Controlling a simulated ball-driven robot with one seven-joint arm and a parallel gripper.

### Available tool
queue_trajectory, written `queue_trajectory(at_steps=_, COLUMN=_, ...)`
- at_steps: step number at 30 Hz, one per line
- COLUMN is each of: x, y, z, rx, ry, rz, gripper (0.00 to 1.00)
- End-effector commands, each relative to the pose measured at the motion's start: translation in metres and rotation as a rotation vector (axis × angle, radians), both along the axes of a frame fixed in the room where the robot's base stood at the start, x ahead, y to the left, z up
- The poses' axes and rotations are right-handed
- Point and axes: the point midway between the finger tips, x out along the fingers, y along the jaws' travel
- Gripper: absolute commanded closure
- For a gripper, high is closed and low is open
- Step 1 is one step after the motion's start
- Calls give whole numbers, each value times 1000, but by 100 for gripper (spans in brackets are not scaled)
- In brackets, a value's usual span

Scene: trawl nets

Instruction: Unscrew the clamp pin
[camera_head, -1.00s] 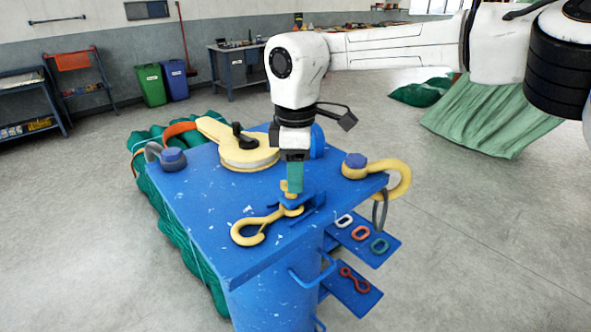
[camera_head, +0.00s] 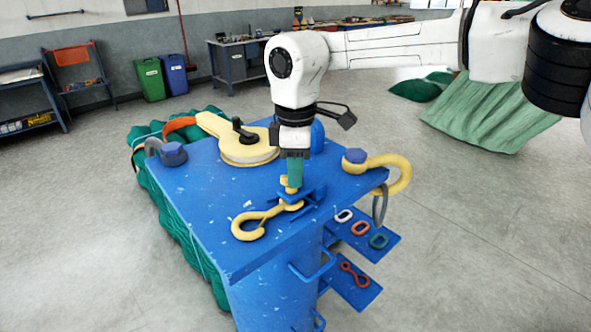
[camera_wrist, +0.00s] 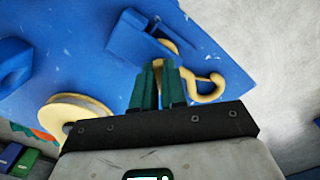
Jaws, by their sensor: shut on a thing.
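The clamp pin (camera_head: 291,188) is a small yellow piece at the blue clamp (camera_head: 309,194), near the front right part of the blue table top. My gripper (camera_head: 295,182), with green fingers pointing down, is shut on the upper end of the pin, which the fingers mostly hide. A yellow hook (camera_head: 250,232) lies on the table with its shank end at the clamp. In the wrist view, my gripper's fingers (camera_wrist: 158,64) are close together beside the blue clamp (camera_wrist: 150,38), with the hook (camera_wrist: 208,88) to the right. The pin's thread is hidden.
A yellow pulley block (camera_head: 235,140) lies behind my gripper. Blue side shelves (camera_head: 355,288) hold coloured links. Green netting (camera_head: 185,235) hangs along the left side.

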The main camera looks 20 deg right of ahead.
Motion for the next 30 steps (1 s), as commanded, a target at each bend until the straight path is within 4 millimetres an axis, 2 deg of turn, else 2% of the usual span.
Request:
queue_trajectory(at_steps=8, x=1, y=0, z=0, rx=1, ry=-4, rz=31, gripper=100)
queue_trajectory(at_steps=14, x=2, y=0, z=0, rx=1, ry=-4, rz=132, gripper=100)
queue_trajectory(at_steps=30, x=6, y=0, z=0, rx=2, ry=-4, rz=622, gripper=100)
